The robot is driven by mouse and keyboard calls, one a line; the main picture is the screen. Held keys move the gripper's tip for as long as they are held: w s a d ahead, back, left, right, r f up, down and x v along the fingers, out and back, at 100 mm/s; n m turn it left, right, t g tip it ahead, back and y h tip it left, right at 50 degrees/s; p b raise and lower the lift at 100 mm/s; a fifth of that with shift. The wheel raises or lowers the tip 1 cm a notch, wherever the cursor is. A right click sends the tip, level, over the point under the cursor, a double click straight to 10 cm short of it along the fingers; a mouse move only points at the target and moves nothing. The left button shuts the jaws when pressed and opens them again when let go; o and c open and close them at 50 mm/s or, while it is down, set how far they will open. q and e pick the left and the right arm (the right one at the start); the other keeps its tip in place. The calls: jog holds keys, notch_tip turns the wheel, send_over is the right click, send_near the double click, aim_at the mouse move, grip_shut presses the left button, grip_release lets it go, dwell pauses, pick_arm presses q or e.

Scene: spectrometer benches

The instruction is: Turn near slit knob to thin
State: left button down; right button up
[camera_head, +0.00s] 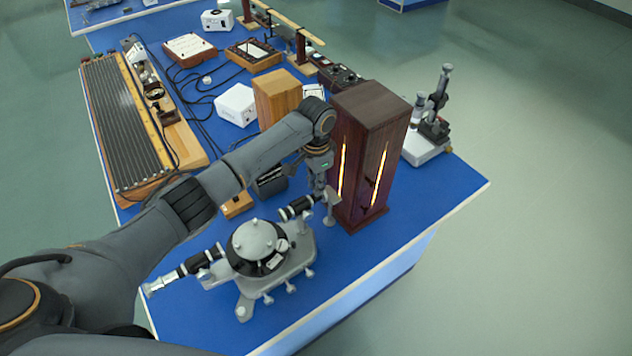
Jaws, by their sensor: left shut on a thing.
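The spectrometer (258,250) stands near the front edge of the blue bench, with a round grey table and two black tubes. One tube points at the lower left. The other, the slit-side tube (297,208), points at the dark wooden lamp box (372,125) with two glowing slots. My left gripper (327,198) points down at the outer end of this tube, close beside the lamp box. Its fingers are shut on the near slit knob, which is mostly hidden by the fingers. My right gripper is out of view.
A long ribbed instrument (120,120) lies along the left side of the bench. A light wooden box (277,98) and a white box (236,104) stand behind my arm. A microscope-like device (430,130) stands at the right. The bench's right front corner is clear.

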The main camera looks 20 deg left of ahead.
pick_arm(q)
jog(key=n, duration=0.5)
jog(key=shift+n, duration=2.1)
jog(key=c, duration=1.3)
grip_release()
jog(key=shift+r, duration=0.25)
notch_tip(320, 180, up, 12)
jog(key=shift+f, duration=0.2)
